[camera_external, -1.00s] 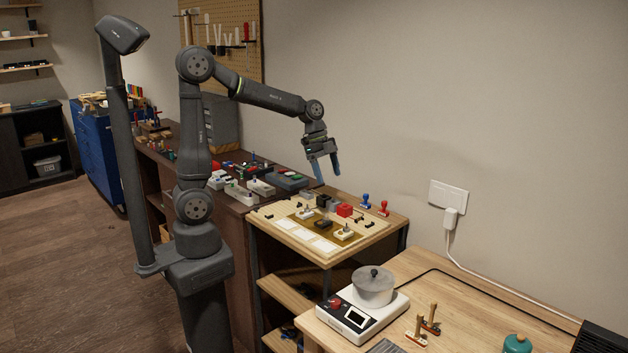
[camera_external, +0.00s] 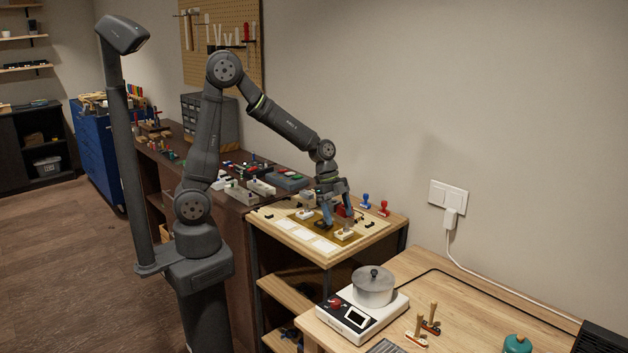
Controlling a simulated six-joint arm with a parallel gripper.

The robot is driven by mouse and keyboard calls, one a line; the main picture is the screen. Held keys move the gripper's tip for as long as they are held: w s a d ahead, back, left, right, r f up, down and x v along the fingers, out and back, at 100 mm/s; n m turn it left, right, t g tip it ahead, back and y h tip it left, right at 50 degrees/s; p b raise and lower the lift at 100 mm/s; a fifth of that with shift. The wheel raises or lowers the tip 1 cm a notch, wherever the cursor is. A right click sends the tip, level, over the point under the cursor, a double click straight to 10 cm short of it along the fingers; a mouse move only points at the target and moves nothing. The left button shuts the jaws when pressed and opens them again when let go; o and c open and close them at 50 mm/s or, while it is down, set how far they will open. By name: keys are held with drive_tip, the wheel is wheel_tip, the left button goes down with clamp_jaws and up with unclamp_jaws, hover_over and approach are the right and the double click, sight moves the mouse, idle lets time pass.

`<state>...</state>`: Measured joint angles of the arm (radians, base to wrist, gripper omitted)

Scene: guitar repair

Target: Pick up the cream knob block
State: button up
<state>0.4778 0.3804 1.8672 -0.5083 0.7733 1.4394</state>
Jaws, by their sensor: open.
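Two cream blocks with dark knobs sit on the light wooden board (camera_external: 290,236) on the small stand. One cream knob block (camera_external: 345,234) is at the front right, and another cream block (camera_external: 304,214) is further back left. I cannot tell which one the task names. My gripper (camera_external: 335,219) is open and points down low over the board, between the two cream blocks and closer to the front right one. It hides the dark block in the middle and part of the red block (camera_external: 341,209) behind it. I see no block between the fingers.
Pale square pads (camera_external: 302,234) lie along the board's front. A blue stamp (camera_external: 365,201) and a red stamp (camera_external: 384,208) stand at the back right. A hot plate (camera_external: 348,318) with a pot (camera_external: 373,287) stands on the lower table in front. Dark workbench with parts lies behind left.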

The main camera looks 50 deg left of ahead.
sight(343, 232)
drive_tip(key=x, duration=0.4)
drive_tip(key=shift+w+a+f, duration=0.15)
drive_tip(key=shift+w+a, duration=0.15)
drive_tip(key=shift+d+f, duration=0.25)
drive_tip(key=shift+f, duration=0.3)
drive_tip(key=shift+c, duration=0.4)
drive_tip(key=c, duration=1)
